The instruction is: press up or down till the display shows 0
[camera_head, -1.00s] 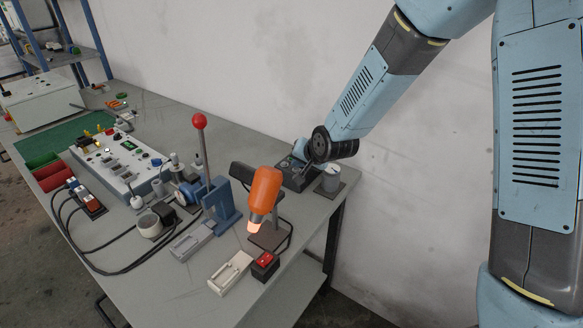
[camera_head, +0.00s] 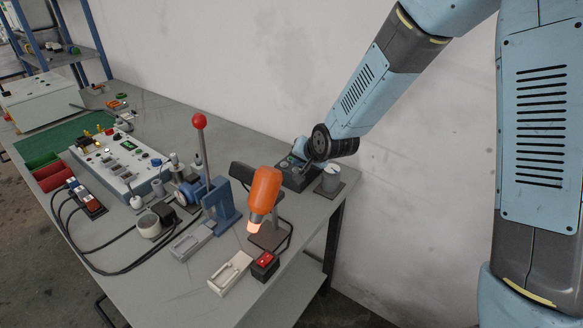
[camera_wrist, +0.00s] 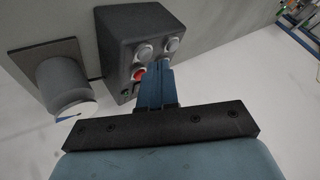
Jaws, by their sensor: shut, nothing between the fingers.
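A dark control box (camera_head: 297,178) stands at the table's far right end, by the wall. In the wrist view the box (camera_wrist: 120,35) has two round grey buttons (camera_wrist: 143,51) on its face, a red button (camera_wrist: 139,75) and a small green part (camera_wrist: 127,91). My gripper (camera_wrist: 158,68) is shut and empty. Its blue fingertips are at the box face, just right of the red button and below the grey buttons. They may cover another button; I cannot tell whether they touch. I cannot make out a display or any number.
A grey cylinder on a plate (camera_head: 330,181) stands just right of the box. An orange lamp (camera_head: 263,192), a red-knobbed lever press (camera_head: 200,123) and a red switch (camera_head: 265,262) stand to the left and front. The wall is close behind the box.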

